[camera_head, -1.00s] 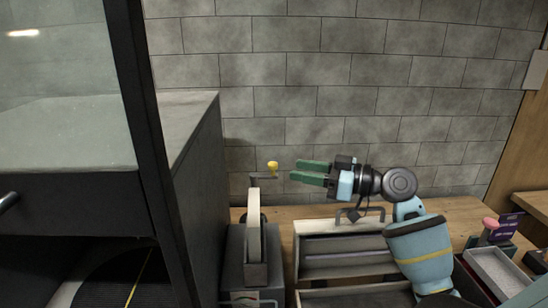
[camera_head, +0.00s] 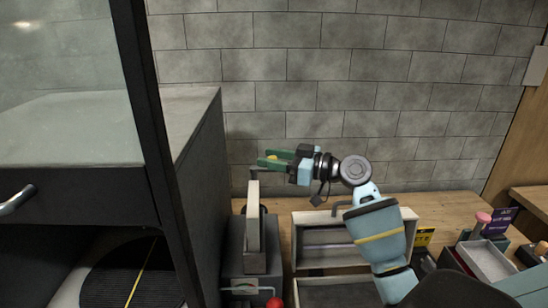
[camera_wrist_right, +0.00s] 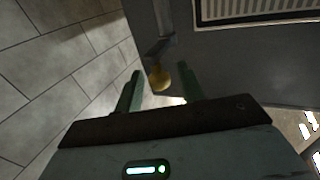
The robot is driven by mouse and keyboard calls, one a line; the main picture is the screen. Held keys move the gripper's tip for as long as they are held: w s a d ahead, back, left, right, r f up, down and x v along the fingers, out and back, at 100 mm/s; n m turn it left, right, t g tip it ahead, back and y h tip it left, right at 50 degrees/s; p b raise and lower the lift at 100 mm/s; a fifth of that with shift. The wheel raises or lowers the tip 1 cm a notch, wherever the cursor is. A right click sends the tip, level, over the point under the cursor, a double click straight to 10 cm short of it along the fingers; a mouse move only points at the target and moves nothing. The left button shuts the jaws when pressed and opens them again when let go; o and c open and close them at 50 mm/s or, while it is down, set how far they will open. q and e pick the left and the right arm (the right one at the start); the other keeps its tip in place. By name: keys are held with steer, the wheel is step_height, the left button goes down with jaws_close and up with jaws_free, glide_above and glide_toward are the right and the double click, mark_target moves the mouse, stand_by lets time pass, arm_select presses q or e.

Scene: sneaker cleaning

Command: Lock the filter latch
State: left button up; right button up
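The filter latch is a dark lever with a yellow knob (camera_head: 272,157) at its end. It stands at the top of a grey filter unit (camera_head: 233,262) with an upright cream panel (camera_head: 253,215). My right gripper (camera_head: 268,162) is open, with its green fingers around the knob. In the right wrist view the knob (camera_wrist_right: 159,78) lies between the two fingertips, with a gap visible on each side. The fingers partly hide the knob in the head view. My left gripper is not in view.
A dark cabinet (camera_head: 200,180) with a glass front stands close on the left. Small boxes (camera_head: 490,260) lie farther right. A tiled wall (camera_head: 350,100) is behind.

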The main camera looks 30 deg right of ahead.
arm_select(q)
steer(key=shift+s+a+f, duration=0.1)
arm_select(e)
steer(key=shift+w, duration=0.1)
jaws_close()
steer(key=shift+s+a+r+m+t+h+p, duration=0.1)
steer(key=shift+s+a+m+t+h+p, duration=0.15)
steer(key=shift+m+t+h+p, duration=0.45)
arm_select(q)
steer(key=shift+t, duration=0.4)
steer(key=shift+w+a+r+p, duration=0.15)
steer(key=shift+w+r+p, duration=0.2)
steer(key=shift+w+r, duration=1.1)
arm_select(e)
steer(key=shift+s+a+m+t+h, duration=0.25)
steer(key=shift+a+m+h, duration=0.25)
steer(key=shift+m+h, duration=1.35)
steer(key=shift+s+a+m+t+h, duration=0.35)
steer(key=shift+m+h, duration=0.65)
steer(key=shift+h, duration=1.7)
steer(key=shift+s+a+m+t+h, duration=0.15)
steer(key=shift+a+m+h, duration=0.45)
steer(key=shift+m+h, duration=1.25)
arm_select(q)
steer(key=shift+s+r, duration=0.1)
arm_select(e)
steer(key=shift+h, duration=0.8)
